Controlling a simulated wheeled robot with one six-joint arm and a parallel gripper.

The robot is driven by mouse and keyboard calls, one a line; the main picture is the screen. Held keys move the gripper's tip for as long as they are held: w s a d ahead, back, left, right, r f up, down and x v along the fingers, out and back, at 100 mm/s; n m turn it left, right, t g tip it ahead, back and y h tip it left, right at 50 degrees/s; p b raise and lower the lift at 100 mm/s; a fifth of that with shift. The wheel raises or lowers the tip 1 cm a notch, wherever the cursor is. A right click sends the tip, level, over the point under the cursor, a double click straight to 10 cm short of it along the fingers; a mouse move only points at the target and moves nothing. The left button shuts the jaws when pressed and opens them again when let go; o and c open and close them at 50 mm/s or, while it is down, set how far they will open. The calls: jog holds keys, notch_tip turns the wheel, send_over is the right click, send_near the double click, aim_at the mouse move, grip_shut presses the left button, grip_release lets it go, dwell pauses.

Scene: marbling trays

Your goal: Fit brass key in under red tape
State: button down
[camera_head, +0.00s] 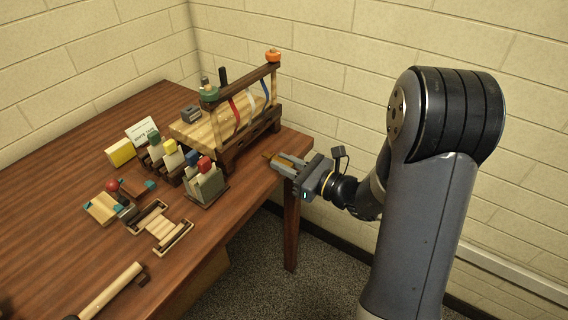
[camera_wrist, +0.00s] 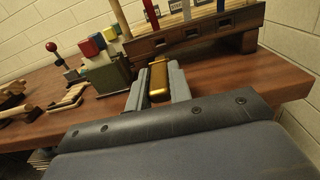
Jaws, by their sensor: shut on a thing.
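The brass key (camera_wrist: 158,82) is a gold-coloured bar held between the two grey fingers of my gripper (camera_wrist: 159,76). In the head view, my gripper (camera_head: 284,164) is at the table's right edge, beside the wooden rack (camera_head: 249,145). The red tape (camera_head: 234,111) hangs on the rack, left of a white and a blue tape. In the wrist view, the red tape (camera_wrist: 151,14) comes down above the leftmost of several dark slots (camera_wrist: 159,43) in the rack's front board. The key is apart from that board. The key's far end is hard to make out.
A grey-green holder (camera_head: 207,185) with coloured-topped blocks stands left of the rack's near end. A small wooden frame (camera_head: 166,228), a red-knobbed piece (camera_head: 112,186) and a pale-handled tool (camera_head: 110,290) lie further left. The table (camera_head: 60,215) is bare between rack and gripper.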

aim_at(266, 154)
jog(key=shift+b+x, duration=0.5)
jog(key=shift+x, duration=2.3)
jog(key=shift+b, duration=0.55)
jog(key=shift+b+x, duration=0.45)
jog(key=shift+x, duration=1.45)
jog(key=c, duration=1.2)
grip_release()
jog(key=v, duration=1.1)
jog(key=shift+b, duration=0.3)
